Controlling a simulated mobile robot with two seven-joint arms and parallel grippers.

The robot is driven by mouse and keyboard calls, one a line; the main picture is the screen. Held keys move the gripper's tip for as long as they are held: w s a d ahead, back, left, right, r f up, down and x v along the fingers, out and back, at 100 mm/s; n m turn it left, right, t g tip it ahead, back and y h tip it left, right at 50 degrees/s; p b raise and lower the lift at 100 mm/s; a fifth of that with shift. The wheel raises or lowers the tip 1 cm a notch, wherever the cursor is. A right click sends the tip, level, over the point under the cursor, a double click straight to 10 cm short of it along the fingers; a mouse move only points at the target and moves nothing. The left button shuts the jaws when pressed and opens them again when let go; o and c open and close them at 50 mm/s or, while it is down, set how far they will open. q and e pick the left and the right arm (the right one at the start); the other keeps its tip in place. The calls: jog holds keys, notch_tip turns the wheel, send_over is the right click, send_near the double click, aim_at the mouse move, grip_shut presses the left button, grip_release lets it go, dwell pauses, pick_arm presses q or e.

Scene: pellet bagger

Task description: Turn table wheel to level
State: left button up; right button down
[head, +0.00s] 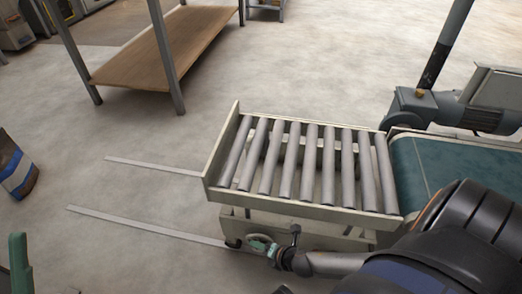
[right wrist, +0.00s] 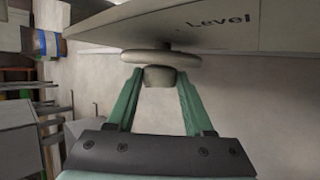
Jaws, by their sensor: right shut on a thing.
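The roller table (head: 212,190) stands in the middle of the head view, its grey rollers lying across a cream frame. Its small pale wheel (head: 262,241) sits on the near side, below the frame. My right gripper (head: 271,250) is at this wheel. In the right wrist view, my right gripper's green fingers (right wrist: 160,80) are shut on the knob-like hub (right wrist: 159,77) below the round wheel rim (right wrist: 147,58). The word "Level" (right wrist: 222,20) is printed on the panel beside it. A green piece at the lower left, perhaps my left gripper (head: 18,265), is cut off by the frame edge.
A green conveyor belt (head: 445,170) adjoins the table's right end, with a motor (head: 480,118) behind it. Two floor rails (head: 140,228) run left from the table. A wooden-shelved rack (head: 165,55) stands behind. A bag (head: 17,170) is at the left. Floor between is clear.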

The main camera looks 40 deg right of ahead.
jog(key=shift+s+d+f+t+y+b, duration=0.1)
jog(key=shift+f+t+y+b, duration=0.05)
jog(key=shift+t+y+b, duration=0.2)
jog(key=shift+d+m+t, duration=0.1)
jog(key=shift+m+t, duration=0.2)
jog(key=shift+t, duration=0.25)
dwell(0.4)
jog(key=shift+c, duration=1.4)
grip_release()
jog(key=shift+y, duration=0.25)
jog(key=p+v, duration=0.4)
jog(key=v, duration=0.8)
jog(key=shift+r, duration=0.25)
jog(key=shift+s, duration=0.15)
